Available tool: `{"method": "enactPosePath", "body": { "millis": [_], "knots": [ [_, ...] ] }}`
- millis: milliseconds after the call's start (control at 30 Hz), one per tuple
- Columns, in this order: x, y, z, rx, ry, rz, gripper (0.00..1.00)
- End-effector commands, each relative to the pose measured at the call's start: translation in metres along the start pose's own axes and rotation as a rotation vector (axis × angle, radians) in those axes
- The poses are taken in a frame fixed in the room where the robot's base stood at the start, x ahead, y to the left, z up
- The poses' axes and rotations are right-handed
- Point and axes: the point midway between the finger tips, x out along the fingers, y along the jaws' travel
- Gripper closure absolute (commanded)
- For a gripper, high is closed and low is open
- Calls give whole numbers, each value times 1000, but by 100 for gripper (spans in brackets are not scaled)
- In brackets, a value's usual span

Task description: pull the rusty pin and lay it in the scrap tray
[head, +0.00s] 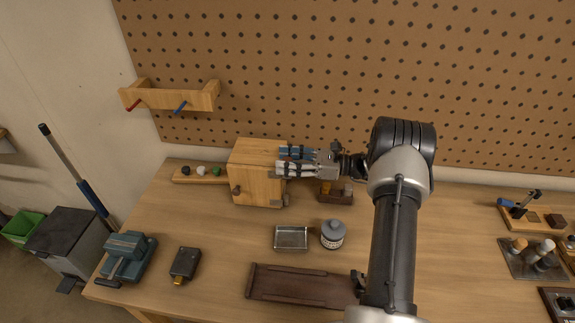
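A light wooden block (258,175) stands on the bench near the pegboard. A short dark brown peg (236,190) sticks out of its front left; it may be the rusty pin, but it is too small to be sure. A small greyish-brown part (286,200) is at the block's lower right. My gripper (279,161) points left at the block's upper right side and overlaps its edge. Whether it touches the block, and what is between the fingers, I cannot tell. A shallow metal tray (291,248), apparently the scrap tray, lies in front of the block and looks empty.
A grey jar (333,234) stands right of the tray. A dark wooden tray (300,287) lies in front. A blue-green vise (127,257) and a black device (185,263) are at left. Small tool stands (531,213) are at far right. Bench is clear around the tray's left.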

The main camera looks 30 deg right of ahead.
Motion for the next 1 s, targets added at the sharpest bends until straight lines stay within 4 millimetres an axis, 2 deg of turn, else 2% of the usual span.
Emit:
{"method": "enactPosePath", "body": {
  "millis": [67,633,1000],
  "knots": [
    [0,0,0,0,0,0,62],
    [0,0,0,0,0,1,100],
    [0,0,7,-2,0,1,100]
  ]
}}
